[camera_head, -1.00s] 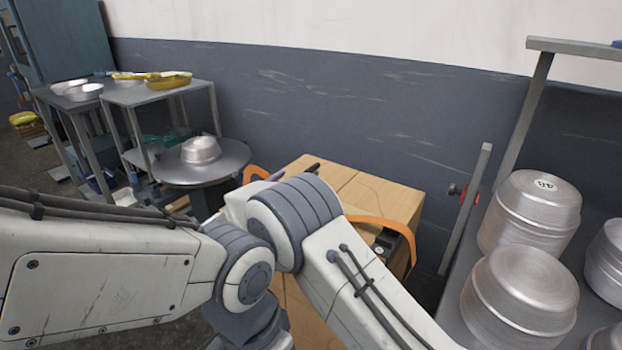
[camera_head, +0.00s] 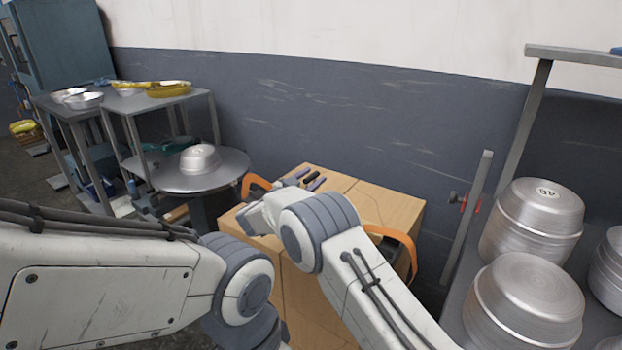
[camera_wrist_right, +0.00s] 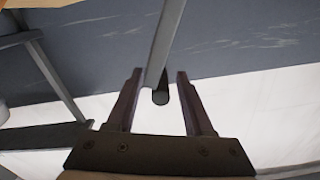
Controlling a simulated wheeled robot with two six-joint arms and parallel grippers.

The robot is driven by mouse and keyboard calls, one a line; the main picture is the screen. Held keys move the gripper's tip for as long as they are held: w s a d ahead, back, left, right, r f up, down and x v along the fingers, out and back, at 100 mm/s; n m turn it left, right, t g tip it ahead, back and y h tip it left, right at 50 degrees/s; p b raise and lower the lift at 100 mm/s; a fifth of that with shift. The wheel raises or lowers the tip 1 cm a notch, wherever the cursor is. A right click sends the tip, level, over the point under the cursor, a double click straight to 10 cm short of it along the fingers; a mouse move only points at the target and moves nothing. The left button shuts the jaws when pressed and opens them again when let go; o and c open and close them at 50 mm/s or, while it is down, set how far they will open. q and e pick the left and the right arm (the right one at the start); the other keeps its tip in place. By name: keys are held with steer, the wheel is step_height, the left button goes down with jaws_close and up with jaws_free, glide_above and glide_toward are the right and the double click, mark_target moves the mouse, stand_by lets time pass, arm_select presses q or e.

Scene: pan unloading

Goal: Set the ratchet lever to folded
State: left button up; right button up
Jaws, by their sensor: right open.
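The orange strap (camera_head: 398,240) runs over the cardboard boxes (camera_head: 385,205), and another stretch of it shows at their left edge. The ratchet and its lever cannot be made out now; my arm covers much of the strap's near side. My right gripper (camera_head: 306,180) is above the far left part of the boxes, with its dark fingers apart. In the right wrist view the open gripper (camera_wrist_right: 159,97) has no visible object clamped; a grey bar with a dark rounded end shows between the fingers, and contact cannot be told. My left gripper is not seen.
Stacked metal pans (camera_head: 525,300) stand on the right, near a grey upright post (camera_head: 466,220). A round table (camera_head: 225,170) with one upturned pan (camera_head: 200,158) stands left of the boxes. A scuffed wall (camera_head: 420,130) closes the back.

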jaws_close()
steer(key=shift+a, duration=0.1)
stand_by(1.2)
